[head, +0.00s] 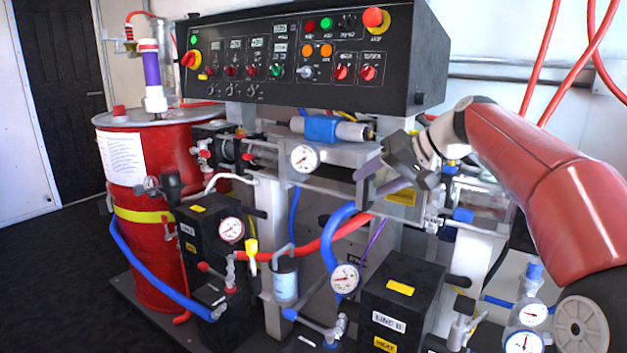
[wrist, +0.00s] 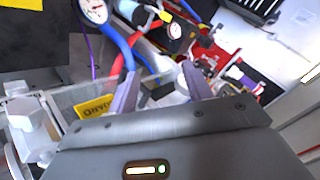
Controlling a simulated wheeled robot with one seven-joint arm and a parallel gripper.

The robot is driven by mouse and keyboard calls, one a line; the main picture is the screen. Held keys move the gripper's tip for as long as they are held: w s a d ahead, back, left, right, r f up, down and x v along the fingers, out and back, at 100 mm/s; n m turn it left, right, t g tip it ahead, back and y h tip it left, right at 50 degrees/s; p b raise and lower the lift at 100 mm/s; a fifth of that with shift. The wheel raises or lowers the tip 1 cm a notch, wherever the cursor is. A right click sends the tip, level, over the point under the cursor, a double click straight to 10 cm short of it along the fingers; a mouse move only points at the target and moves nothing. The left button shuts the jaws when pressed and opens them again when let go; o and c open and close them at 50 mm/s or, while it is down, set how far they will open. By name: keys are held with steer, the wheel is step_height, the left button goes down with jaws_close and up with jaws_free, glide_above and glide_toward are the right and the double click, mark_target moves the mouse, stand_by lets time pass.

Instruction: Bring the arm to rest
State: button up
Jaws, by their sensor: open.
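My gripper (head: 376,183) is at the end of my red arm, in front of the middle right of the foam proportioner (head: 330,170). Its two fingers point to the left in the head view and are spread apart with nothing between them. In the wrist view my gripper (wrist: 158,90) also shows two separate grey fingers with an empty gap. The machine's pipes, hoses and gauges lie beyond the fingertips. I cannot tell how close the fingertips are to the machine.
The black control panel (head: 300,62) overhangs above my gripper. Gauges, such as one gauge (head: 304,158), and a blue hose (head: 335,235) are near it. A red drum (head: 160,210) stands at the left. Open dark floor (head: 50,260) lies further left.

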steer(key=s+a+f+h, duration=0.45)
steer(key=s+f, duration=0.45)
steer(key=s, duration=0.3)
steer(key=s+d+f+h, duration=0.2)
steer(key=s+d+f, duration=0.2)
steer(key=s, duration=0.5)
steer(key=s+d+f+h, duration=0.1)
steer(key=s+d+f, duration=0.2)
steer(key=s+f, duration=0.5)
steer(key=shift+s+d+f+m+h, duration=0.15)
steer(key=shift+s+d+m+h, duration=0.25)
steer(key=shift+s, duration=0.55)
steer(key=shift+a, duration=0.1)
